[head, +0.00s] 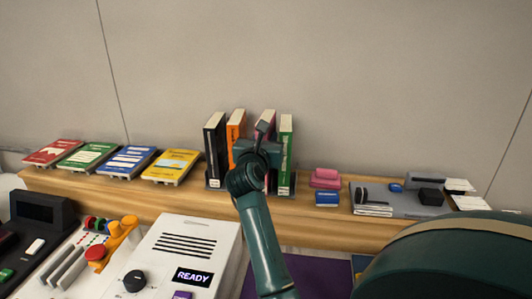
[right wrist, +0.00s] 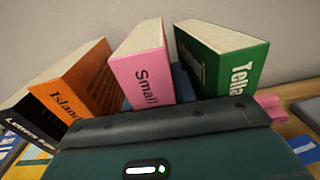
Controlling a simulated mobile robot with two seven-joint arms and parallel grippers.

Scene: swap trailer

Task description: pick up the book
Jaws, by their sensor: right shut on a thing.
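Several books stand upright in a row on the wooden shelf: a black book (head: 215,150), an orange book (head: 236,128), a pink book (head: 269,117) and a green book (head: 286,155). My right gripper (head: 263,135) is at the pink book, in front of the row, and covers most of it. In the right wrist view the pink book (right wrist: 143,75), marked "Small", stands centred above the gripper body, between the orange book (right wrist: 78,82) and the green book (right wrist: 222,60). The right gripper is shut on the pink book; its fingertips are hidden. My left gripper is not in view.
Red, green, blue and yellow flat books (head: 172,166) lie left of the row. A pink item (head: 325,178), a blue box (head: 327,199) and a grey tray (head: 400,205) lie to the right. A white console (head: 190,250) stands in front. The wall (head: 300,60) is close behind.

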